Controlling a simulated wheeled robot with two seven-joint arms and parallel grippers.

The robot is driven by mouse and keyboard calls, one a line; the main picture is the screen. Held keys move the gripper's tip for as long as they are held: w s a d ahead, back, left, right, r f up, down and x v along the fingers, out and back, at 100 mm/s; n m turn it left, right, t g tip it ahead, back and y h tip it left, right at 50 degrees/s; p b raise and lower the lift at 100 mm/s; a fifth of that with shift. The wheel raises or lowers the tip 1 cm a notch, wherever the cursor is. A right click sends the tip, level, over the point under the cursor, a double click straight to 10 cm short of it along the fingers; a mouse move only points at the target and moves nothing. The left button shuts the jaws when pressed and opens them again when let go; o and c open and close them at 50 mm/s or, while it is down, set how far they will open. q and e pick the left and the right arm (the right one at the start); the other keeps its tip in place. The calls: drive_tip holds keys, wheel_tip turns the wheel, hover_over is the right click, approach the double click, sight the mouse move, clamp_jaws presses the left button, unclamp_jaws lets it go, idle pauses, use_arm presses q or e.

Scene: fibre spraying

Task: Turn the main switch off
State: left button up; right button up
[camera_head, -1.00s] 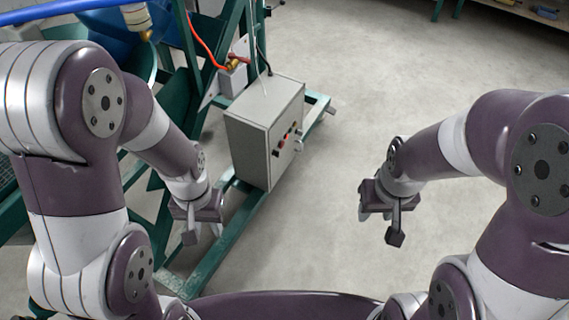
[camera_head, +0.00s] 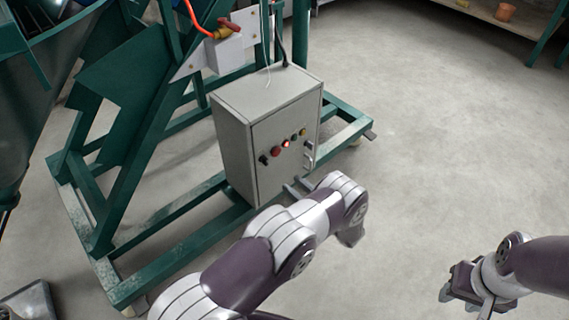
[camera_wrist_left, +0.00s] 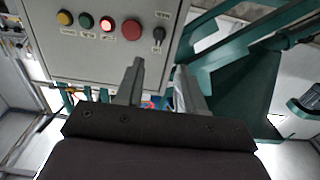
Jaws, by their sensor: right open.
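The grey control box (camera_head: 238,140) stands on the green frame. Its front carries a black rotary switch (camera_head: 264,160), a red button (camera_head: 276,152), a lit red lamp (camera_head: 286,143), and green and yellow buttons. The switch also shows in the left wrist view (camera_wrist_left: 158,35), its pointer upright there. My left gripper (camera_wrist_left: 160,66) is open and empty, its fingertips just short of the switch in that view, with no visible contact. In the head view my left arm partly hides it below the box front. My right gripper (camera_head: 465,298) is open and empty over the floor at the lower right.
The green frame (camera_head: 190,205) runs under and behind the box. A red-handled valve (camera_head: 229,25) is above the box. The floor (camera_head: 430,140) to the right is clear.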

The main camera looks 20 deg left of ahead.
sight(267, 163)
use_arm(q)
drive_tip(key=b+x, duration=0.3)
drive_tip(key=x, duration=0.8)
drive_tip(key=shift+w+a+r, duration=0.1)
drive_tip(key=shift+w+a, duration=0.15)
drive_tip(key=shift+a, duration=0.35)
clamp_jaws()
